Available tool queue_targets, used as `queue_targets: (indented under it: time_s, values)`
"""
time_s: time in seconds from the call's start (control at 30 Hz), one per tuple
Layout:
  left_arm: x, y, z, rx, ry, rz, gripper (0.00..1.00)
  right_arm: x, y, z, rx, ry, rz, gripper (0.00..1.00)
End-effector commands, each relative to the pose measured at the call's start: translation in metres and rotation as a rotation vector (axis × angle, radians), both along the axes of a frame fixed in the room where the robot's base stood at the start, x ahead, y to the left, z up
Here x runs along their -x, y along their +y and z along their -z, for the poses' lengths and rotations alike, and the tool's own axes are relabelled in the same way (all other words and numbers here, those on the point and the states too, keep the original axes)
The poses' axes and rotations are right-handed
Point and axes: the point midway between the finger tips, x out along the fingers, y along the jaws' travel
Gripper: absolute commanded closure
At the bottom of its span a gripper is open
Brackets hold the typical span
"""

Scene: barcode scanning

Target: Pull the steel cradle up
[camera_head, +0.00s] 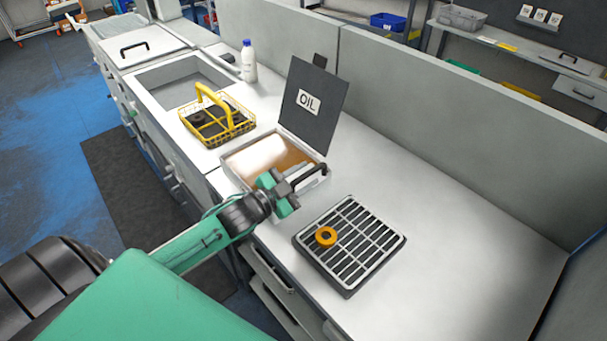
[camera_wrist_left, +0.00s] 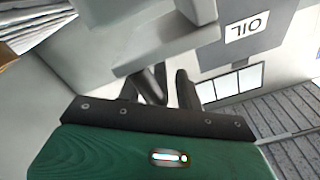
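An oil tank (camera_head: 235,178) with brownish liquid is set in the counter, its dark lid (camera_head: 313,103) marked OIL standing open; the lid also shows in the wrist view (camera_wrist_left: 254,42). A grey steel part (camera_head: 299,171), seemingly the cradle, shows at the tank's right end, beside a black handle (camera_head: 318,178). My left gripper (camera_head: 287,188) is at this end of the tank, by the grey part. In the left wrist view, its dark fingers (camera_wrist_left: 170,88) reach up to a grey block (camera_wrist_left: 165,50); their grip and contact are hidden. My right gripper is not in view.
A slatted draining rack (camera_head: 372,240) with an orange ring (camera_head: 326,236) stands right of the tank. A yellow wire basket (camera_head: 230,128) with dark parts sits left of it, near a sink (camera_head: 165,87) and a white bottle (camera_head: 249,62). The counter's right side is clear.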

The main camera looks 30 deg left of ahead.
Motion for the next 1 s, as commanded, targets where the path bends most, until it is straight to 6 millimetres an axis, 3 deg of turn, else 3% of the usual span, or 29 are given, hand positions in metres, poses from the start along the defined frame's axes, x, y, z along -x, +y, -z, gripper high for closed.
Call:
queue_targets:
  time_s: [0.33, 0.5, 0.53, 0.77, 1.0]
  values:
    - [-0.002, -0.001, 0.0, 0.0, 0.0, 0.0, 0.64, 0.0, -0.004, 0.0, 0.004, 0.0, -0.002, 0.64]
    - [-0.002, -0.001, 0.0, -0.001, -0.001, -0.001, 0.97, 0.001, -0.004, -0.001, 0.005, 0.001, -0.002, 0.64]
    - [-0.002, 0.0, 0.0, -0.001, -0.001, -0.001, 1.0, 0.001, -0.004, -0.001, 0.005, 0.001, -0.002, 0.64]
    - [-0.003, 0.0, -0.005, -0.003, -0.004, -0.001, 1.0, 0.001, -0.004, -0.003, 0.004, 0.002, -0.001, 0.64]
    - [-0.003, 0.001, -0.032, -0.004, -0.008, -0.002, 1.0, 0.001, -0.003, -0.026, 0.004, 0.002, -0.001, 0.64]
